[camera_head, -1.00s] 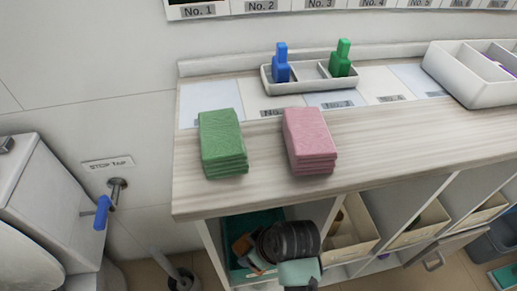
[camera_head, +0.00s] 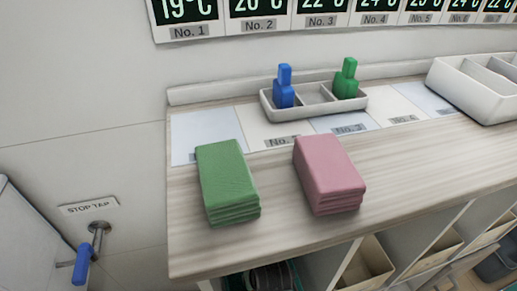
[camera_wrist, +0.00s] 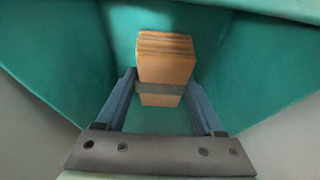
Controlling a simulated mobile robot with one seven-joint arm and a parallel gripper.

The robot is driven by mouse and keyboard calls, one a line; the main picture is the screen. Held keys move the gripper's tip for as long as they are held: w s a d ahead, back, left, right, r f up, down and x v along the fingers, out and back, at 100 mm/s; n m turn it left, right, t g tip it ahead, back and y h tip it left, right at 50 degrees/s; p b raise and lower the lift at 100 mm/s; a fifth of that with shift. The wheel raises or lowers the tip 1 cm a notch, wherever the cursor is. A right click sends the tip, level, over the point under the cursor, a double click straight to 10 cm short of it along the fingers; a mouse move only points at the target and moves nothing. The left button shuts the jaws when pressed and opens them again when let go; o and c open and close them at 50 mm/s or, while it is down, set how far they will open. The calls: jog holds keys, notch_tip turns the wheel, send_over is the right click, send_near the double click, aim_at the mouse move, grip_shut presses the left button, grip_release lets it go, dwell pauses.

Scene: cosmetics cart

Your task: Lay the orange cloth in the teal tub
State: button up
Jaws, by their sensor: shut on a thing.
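The orange cloth (camera_wrist: 166,62) is a folded, layered block in the middle of the wrist view. My gripper (camera_wrist: 159,87) has its two blue fingers on either side of the cloth and is shut on it, with a grey strip across the cloth's near part. The walls of the teal tub (camera_wrist: 60,40) surround the cloth and the fingers in the wrist view. I cannot tell whether the cloth touches the tub's floor. In the head view, the tub and the cloth are mostly below the picture's edge or hidden under the counter.
A wooden counter (camera_head: 420,165) lies above shelf compartments. On it are a green cloth stack (camera_head: 226,180), a pink cloth stack (camera_head: 328,172), a small tray (camera_head: 315,98) with a blue bottle (camera_head: 284,90) and a green bottle (camera_head: 346,80). A cream bin (camera_head: 368,262) sits in a compartment below.

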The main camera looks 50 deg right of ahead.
jog(key=shift+f+b, duration=0.8)
jog(key=shift+f, duration=0.9)
jog(key=shift+f, duration=0.15)
jog(key=o, duration=1.2)
jog(key=p+v, duration=0.6)
jog(key=v, duration=0.6)
jog(key=shift+w, duration=0.1)
